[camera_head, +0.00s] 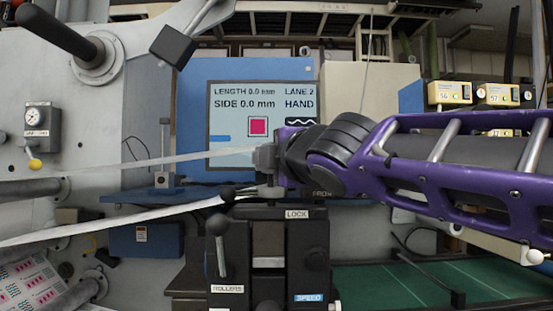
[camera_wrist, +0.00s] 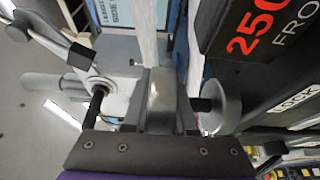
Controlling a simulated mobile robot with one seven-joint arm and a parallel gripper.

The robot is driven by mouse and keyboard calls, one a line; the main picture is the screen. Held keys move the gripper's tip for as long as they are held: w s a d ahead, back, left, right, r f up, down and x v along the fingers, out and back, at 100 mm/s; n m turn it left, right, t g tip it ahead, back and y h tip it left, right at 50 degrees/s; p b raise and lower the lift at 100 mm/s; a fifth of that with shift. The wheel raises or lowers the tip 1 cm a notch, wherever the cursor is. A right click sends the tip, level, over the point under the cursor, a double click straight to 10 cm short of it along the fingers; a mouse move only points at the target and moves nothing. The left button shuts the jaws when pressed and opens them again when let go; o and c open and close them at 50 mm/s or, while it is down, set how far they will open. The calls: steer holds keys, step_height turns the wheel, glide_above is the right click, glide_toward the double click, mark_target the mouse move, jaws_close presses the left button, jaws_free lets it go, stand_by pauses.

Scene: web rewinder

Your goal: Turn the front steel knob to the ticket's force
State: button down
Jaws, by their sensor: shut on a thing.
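My gripper (camera_head: 266,160) reaches in from the right on my purple arm and is at the grey metal fitting above the black stand. In the wrist view my gripper (camera_wrist: 160,105) is shut on a shiny grey steel piece, which I take to be the front steel knob (camera_wrist: 162,98); the jaws hide much of it. A black readout (camera_wrist: 265,40) beside it shows red digits that look like 250 and the start of the word FRONT. In the head view my arm covers most of that readout. I cannot make out a ticket with a force on it.
A blue-framed screen (camera_head: 262,125) stands behind, reading LENGTH 0.0 mm, SIDE 0.0 mm, LANE 2, HAND. A white web strip (camera_head: 120,220) runs in from the left. The black stand (camera_head: 290,250) carries LOCK, ROLLERS and SPEED labels and a ball-ended lever (camera_head: 217,225).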

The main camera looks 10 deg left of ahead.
steer(key=shift+s+a+n+g+y, duration=0.15)
steer(key=shift+a+n+g+y, duration=0.05)
steer(key=shift+n+g+y, duration=0.65)
steer(key=shift+s+a+n+g+y, duration=0.15)
steer(key=shift+n+g+y, duration=0.6)
steer(key=shift+g+y, duration=0.2)
steer(key=shift+s+a+n+g+y, duration=0.1)
steer(key=shift+s+n+g+y, duration=0.1)
steer(key=shift+n+g+y, duration=0.8)
steer(key=shift+s+a+f+n+g+y, duration=0.2)
steer(key=shift+n+g, duration=0.35)
steer(key=shift+g, duration=0.4)
steer(key=shift+s+d+r+n+g+y, duration=0.15)
steer(key=shift+n+g+y, duration=0.2)
steer(key=shift+n+g, duration=0.45)
steer(key=shift+s+a+f+n+g+y, duration=0.15)
steer(key=shift+n+g+y, duration=0.15)
steer(key=shift+g, duration=0.85)
steer(key=shift+r+n, duration=0.1)
steer(key=shift+n, duration=0.15)
steer(key=c, duration=0.7)
jaws_free()
steer(key=shift+d, duration=0.2)
steer(key=s+d, duration=0.1)
steer(key=d, duration=1)
steer(key=s+d+b, duration=0.1)
steer(key=d, duration=0.5)
steer(key=shift+s, duration=0.35)
